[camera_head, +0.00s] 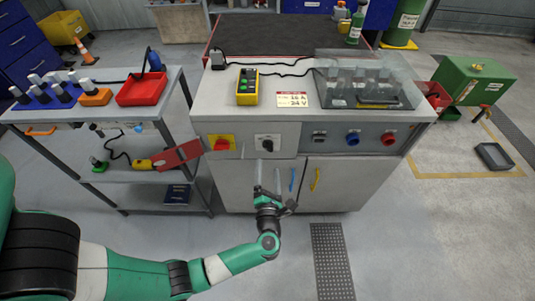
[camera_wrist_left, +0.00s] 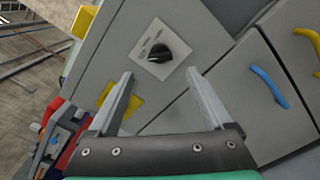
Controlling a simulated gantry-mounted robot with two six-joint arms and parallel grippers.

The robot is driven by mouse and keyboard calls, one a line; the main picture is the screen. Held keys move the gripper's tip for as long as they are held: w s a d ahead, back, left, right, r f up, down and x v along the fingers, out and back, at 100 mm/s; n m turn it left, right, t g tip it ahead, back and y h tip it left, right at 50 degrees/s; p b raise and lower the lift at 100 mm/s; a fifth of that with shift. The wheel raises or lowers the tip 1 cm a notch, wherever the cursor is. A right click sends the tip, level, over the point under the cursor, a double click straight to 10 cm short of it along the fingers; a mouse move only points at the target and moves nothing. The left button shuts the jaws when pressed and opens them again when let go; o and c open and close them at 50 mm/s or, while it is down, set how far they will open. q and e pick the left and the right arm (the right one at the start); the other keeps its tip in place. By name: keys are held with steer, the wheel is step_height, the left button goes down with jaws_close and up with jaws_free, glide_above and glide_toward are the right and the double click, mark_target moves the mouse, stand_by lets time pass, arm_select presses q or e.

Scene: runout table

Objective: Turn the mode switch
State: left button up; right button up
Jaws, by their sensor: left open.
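The mode switch (camera_head: 267,144) is a black rotary knob on a light square plate on the front of the grey cabinet. In the left wrist view the knob (camera_wrist_left: 159,53) sits beyond the fingertips and roughly between their lines, apart from both fingers. My left gripper (camera_head: 267,190) is in front of the cabinet, below the switch in the head view. In the left wrist view the left gripper (camera_wrist_left: 160,82) is open, with nothing between its fingers. My right gripper does not show.
A red knob on a yellow plate (camera_head: 221,144) is left of the switch. Blue (camera_head: 352,138) and red (camera_head: 389,137) sockets are to its right. Blue (camera_head: 292,180) and yellow (camera_head: 315,180) door handles are below. A shelf cart (camera_head: 110,127) stands at left.

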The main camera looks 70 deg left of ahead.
mark_target(268, 149)
arm_select(q)
steer(key=b+x, duration=0.2)
steer(key=x, duration=0.5)
steer(key=shift+a+f, duration=0.1)
steer(key=shift+w+a, duration=0.25)
steer(key=shift+a, duration=0.25)
jaws_close()
